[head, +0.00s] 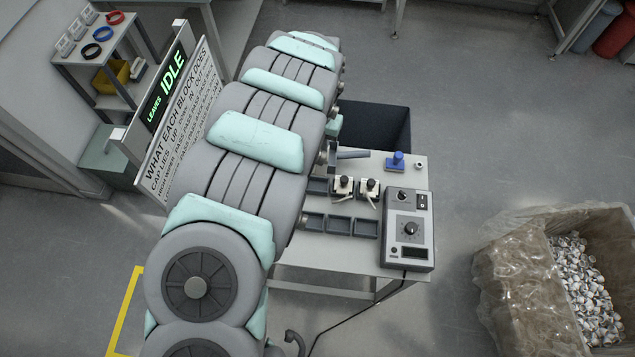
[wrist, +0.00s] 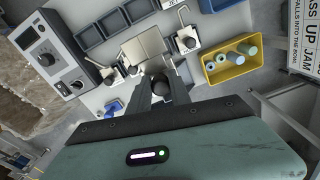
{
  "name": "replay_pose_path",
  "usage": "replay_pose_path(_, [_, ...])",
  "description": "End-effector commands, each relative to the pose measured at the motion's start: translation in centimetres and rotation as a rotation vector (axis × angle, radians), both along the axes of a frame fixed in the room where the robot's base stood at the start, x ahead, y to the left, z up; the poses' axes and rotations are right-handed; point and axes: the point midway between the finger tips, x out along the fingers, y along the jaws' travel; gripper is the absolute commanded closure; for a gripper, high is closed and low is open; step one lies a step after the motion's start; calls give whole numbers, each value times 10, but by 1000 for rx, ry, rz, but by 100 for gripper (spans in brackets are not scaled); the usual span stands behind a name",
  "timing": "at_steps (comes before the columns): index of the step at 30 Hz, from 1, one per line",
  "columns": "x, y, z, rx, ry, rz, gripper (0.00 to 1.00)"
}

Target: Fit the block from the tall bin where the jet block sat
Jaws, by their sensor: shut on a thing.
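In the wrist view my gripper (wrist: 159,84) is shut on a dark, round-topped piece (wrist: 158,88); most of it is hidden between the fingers. It is over the worktable, near a beige metal plate (wrist: 148,46). White blocks with black knobs stand nearby, one at the left (wrist: 108,74) and one at the right (wrist: 188,42). In the head view two such blocks (head: 343,187) (head: 368,191) sit in a row of grey trays. My arm hides my gripper and much of the table there. I cannot tell which place held the jet block.
A yellow bin (wrist: 209,71) holds several pale green and grey cylinders. A control box (head: 408,232) stands at the table's right end, near a blue piece (head: 396,161). Empty grey trays (head: 339,225) line the front. A dark, open-topped bin (head: 385,122) is behind the table. The sign reads IDLE.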

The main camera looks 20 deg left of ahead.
Motion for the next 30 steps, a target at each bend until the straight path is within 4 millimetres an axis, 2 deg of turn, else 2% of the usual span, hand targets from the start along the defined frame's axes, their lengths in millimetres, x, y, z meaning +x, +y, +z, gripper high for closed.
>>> replay_pose_path(1, [0, -1, -24, -1, 2, -1, 100])
replay_pose_path(5, [-1, -2, -56, -2, 3, -1, 100])
replay_pose_path(8, [-1, -1, -67, -4, 2, 1, 100])
replay_pose_path(15, [0, -1, -111, -4, 1, 0, 100])
replay_pose_path(25, [0, 0, -130, -1, 0, 1, 100])
replay_pose_path(30, [0, -2, -149, -4, 0, -1, 100])
